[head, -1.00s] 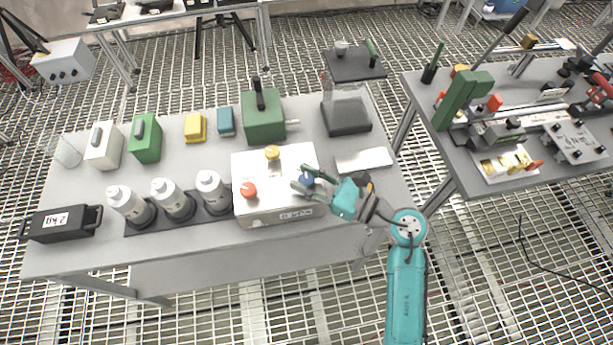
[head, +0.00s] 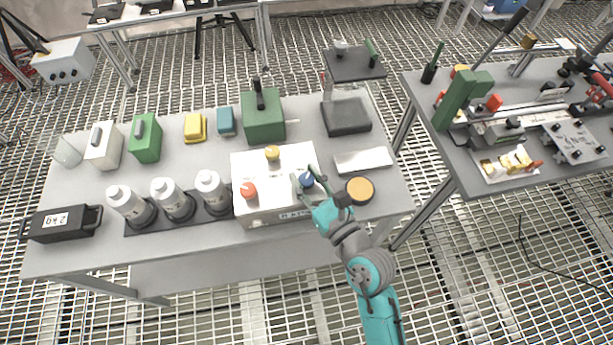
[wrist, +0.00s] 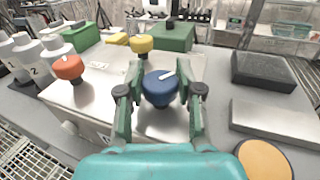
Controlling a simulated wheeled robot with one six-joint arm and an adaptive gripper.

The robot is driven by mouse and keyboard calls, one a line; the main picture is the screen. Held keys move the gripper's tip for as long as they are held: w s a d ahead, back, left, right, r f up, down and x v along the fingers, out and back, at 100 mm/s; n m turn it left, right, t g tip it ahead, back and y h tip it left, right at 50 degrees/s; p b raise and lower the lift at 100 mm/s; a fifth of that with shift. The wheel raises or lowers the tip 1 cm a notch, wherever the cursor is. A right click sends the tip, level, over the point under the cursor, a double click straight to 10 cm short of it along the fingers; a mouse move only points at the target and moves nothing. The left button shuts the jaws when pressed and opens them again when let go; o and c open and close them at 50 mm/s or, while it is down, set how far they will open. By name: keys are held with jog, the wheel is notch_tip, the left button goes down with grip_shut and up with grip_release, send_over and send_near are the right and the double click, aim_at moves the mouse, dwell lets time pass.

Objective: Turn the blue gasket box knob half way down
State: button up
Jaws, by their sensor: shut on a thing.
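The gasket box (head: 276,207) is a pale metal box at the front of the table with three knobs on top. The blue knob (head: 307,180) is at its right; in the wrist view the blue knob (wrist: 160,87) carries a white pointer mark aimed up and to the right. The orange-red knob (head: 248,189) and the yellow knob (head: 272,153) stand apart from it. My gripper (head: 308,181) reaches in from the lower right. In the wrist view its green fingers (wrist: 159,92) are closed on both sides of the blue knob.
A metal plate (head: 363,160) and an orange-topped disc (head: 360,190) lie right of the box. Bottles (head: 172,198) stand in a black rack to its left. A green box (head: 264,122) with a black handle stands behind.

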jog(key=shift+m+h, duration=0.3)
dwell(0.4)
jog(key=o, duration=1.2)
jog(key=v, duration=1.2)
jog(key=shift+f, duration=0.2)
